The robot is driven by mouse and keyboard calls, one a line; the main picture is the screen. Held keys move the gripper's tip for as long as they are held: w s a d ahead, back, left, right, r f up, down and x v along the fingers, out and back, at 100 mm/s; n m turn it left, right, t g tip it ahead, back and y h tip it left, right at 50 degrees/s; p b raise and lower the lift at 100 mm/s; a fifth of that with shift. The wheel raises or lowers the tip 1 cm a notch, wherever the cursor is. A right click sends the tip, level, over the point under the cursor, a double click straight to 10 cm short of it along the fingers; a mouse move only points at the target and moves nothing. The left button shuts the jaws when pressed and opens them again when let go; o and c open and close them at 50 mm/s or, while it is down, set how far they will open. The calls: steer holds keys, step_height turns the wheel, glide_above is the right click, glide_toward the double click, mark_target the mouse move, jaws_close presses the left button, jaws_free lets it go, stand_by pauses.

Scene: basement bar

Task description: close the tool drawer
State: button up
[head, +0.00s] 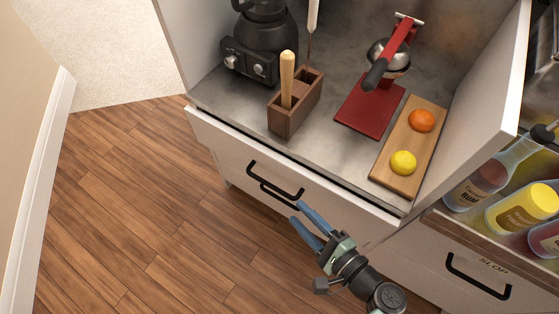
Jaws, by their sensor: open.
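The white drawer (225,148) sits under the grey counter. Its front stands slightly out, with a dark gap along its top edge on the right side. A black bar handle (270,180) is on its front, and a second dark bar shows just below it. Which drawer the second bar belongs to I cannot tell. My gripper (296,212) is open and empty, with blue fingers. Its tips are in front of the drawer, close to the right end of the handle. Whether they touch the front I cannot tell. The drawer's inside is hidden.
On the counter stand a black appliance (263,45), a wooden holder (296,113), a red press (370,105) and a cutting board (401,173) with fruit. Bottles (523,208) and a drawer labelled SLOP (430,277) are at right. The wooden floor (150,200) is clear at left.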

mark_target(268, 183)
steer(key=b+x, duration=0.3)
steer(key=x, duration=0.9)
steer(key=shift+w+a+f+b, duration=0.1)
steer(key=shift+w+a+b, duration=0.1)
steer(key=shift+a+b, duration=0.15)
jaws_close()
steer(key=shift+d, duration=0.1)
stand_by(0.8)
